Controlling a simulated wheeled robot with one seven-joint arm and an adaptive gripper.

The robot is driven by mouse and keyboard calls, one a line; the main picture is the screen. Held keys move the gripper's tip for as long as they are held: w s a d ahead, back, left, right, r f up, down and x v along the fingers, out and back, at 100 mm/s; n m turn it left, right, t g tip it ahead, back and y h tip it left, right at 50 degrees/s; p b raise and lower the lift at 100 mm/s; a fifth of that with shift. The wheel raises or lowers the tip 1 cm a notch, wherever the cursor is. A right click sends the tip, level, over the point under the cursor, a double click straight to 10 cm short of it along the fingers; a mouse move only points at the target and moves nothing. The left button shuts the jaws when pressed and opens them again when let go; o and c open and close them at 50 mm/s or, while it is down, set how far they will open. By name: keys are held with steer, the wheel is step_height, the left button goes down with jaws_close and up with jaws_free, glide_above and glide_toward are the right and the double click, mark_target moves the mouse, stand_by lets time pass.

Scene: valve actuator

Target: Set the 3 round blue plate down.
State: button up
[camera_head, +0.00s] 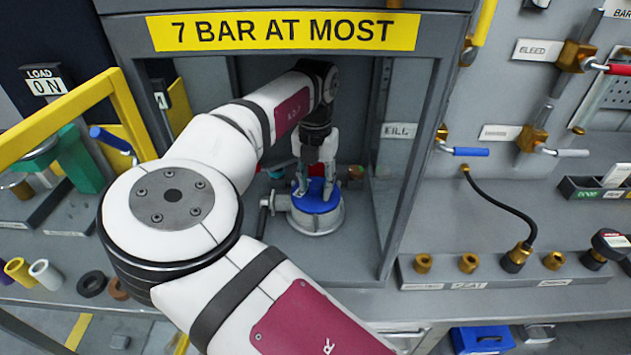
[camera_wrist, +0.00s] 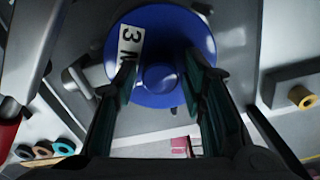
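The round blue plate (camera_head: 318,204) lies on top of a grey round housing (camera_head: 316,221) inside the framed bay. In the wrist view the blue plate (camera_wrist: 195,35) fills the upper middle, with a white label (camera_wrist: 130,45) reading 3 and part of a letter. A round blue knob (camera_wrist: 158,78) stands at its middle. My gripper (camera_head: 315,187) is directly over the plate, fingers pointing down. In the wrist view my gripper (camera_wrist: 162,70) has its fingers apart on either side of the knob, with blue showing between. The plate's underside is hidden.
The bay has a frame under a yellow sign (camera_head: 285,31) and a KILL label (camera_head: 398,130) at its right. A row of brass fittings (camera_head: 469,263) stands on the bench at right. Coloured rings (camera_head: 92,283) lie at left. A yellow rail (camera_head: 60,120) crosses the upper left.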

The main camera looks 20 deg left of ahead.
mark_target(315, 184)
stand_by(0.3)
step_height(315, 184, up, 7)
steer(key=shift+r, duration=0.2)
stand_by(0.3)
